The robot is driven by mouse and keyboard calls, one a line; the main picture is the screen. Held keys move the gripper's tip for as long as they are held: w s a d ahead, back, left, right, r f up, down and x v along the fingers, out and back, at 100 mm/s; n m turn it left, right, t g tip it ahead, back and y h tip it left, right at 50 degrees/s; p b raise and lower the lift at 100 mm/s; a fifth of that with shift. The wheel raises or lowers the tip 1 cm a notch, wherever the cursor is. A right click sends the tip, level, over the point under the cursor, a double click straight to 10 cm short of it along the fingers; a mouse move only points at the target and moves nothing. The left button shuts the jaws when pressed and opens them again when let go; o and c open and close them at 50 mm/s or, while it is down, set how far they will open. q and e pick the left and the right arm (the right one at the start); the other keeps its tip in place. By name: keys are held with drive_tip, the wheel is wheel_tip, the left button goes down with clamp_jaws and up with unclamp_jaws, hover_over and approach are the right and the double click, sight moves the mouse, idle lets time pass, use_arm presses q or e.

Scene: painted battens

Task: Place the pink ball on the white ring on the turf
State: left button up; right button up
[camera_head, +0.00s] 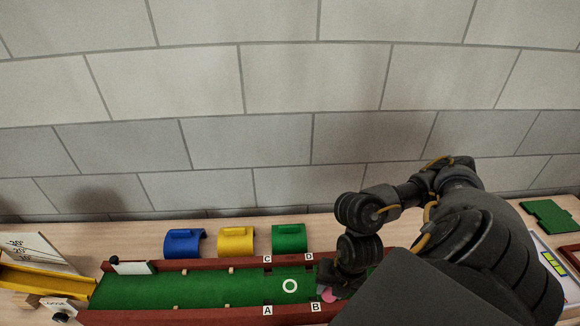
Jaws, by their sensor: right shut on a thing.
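The white ring (290,286) is marked on the green turf (210,288) of a long lane with dark red side battens, between the letters A, B, C and D. The pink ball (328,295) shows in part just right of the ring, at the lower end of my right arm. My right gripper (326,292) is shut on the pink ball, low over the right part of the turf; its fingers are mostly hidden. I cannot tell whether the ball touches the turf. My left gripper is not in view.
Blue (184,244), yellow (236,240) and green (289,238) arch pieces stand behind the back batten. A yellow ramp (45,281) with an angle board (36,250) is at the left. A green piece (549,216) lies far right. The turf left of the ring is mostly clear.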

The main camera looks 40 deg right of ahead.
drive_tip(key=shift+s+d+r+n, duration=0.15)
drive_tip(key=shift+d+n, duration=0.15)
idle(0.4)
drive_tip(key=w+f, duration=0.3)
drive_tip(key=w, duration=0.1)
drive_tip(key=w+a+f, duration=0.1)
drive_tip(key=w+f, duration=0.2)
drive_tip(key=w, duration=0.2)
drive_tip(key=w+f, duration=0.3)
drive_tip(key=w, duration=0.1)
drive_tip(key=shift+w+a+f+b, duration=0.2)
drive_tip(key=shift+w+b, duration=0.05)
drive_tip(key=shift+b, duration=0.15)
drive_tip(key=shift+w+f, duration=0.15)
drive_tip(key=shift+f, duration=0.8)
drive_tip(key=shift+w+f, duration=0.1)
drive_tip(key=shift+f, duration=0.8)
